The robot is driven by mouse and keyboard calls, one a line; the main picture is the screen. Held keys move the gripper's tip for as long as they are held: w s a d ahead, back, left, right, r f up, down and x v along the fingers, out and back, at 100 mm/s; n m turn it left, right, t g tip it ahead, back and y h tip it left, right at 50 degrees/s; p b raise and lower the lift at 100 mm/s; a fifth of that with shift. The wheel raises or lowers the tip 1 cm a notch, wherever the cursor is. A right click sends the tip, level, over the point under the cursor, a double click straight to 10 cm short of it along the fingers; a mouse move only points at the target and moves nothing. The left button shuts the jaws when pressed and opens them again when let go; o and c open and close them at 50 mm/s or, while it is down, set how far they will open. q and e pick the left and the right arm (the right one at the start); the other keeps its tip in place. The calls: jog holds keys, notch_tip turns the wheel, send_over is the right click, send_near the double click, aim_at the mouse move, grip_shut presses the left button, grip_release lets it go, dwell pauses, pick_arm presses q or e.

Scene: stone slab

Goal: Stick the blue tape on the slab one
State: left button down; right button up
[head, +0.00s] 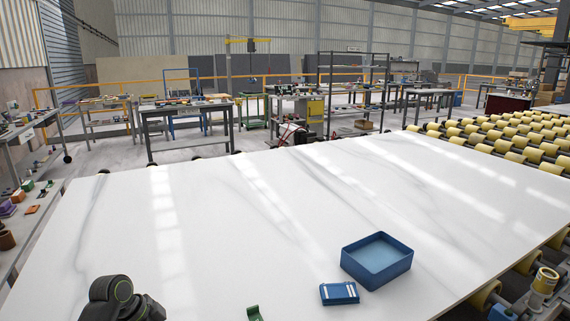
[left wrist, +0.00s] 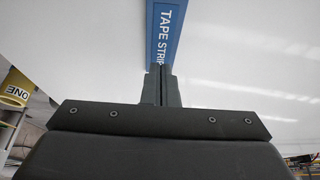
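In the left wrist view a blue strip with white lettering "TAPE STRIP" (left wrist: 166,30) runs from my left fingertips to the top edge. My left gripper (left wrist: 161,72) looks shut on its near end, with the fingers close together. Whether the strip touches the surface behind it cannot be told. The white, grey-veined slab (head: 220,220) fills much of the head view. A dark part of my left arm shows at its lower left; the left fingers and strip are not visible there. A yellow item labelled "ONE" (left wrist: 16,88) is at the left of the wrist view. My right gripper is not in view.
A blue open tray (head: 377,262) and a small blue block with white bands (head: 339,293) sit on the slab at lower right. A green piece (head: 254,314) shows at the bottom edge. Yellow rollers (head: 515,145) lie to the right. The slab's middle is clear.

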pick_arm(q)
jog(key=shift+f+b, duration=0.3)
jog(key=shift+f, duration=0.45)
dwell(0.6)
jog(key=shift+s+f, duration=0.1)
dwell(0.9)
jog(key=shift+s+f, duration=0.1)
dwell(0.8)
jog(key=shift+p, duration=0.35)
jog(key=shift+r+p, duration=0.85)
jog(key=r+p, duration=0.2)
jog(key=p, duration=0.1)
jog(key=r+p, duration=0.2)
jog(key=r, duration=0.1)
jog(key=shift+w+r+p, duration=0.2)
jog(key=shift+r+p, duration=0.15)
jog(key=shift+p, duration=0.05)
jog(key=shift+f, duration=0.15)
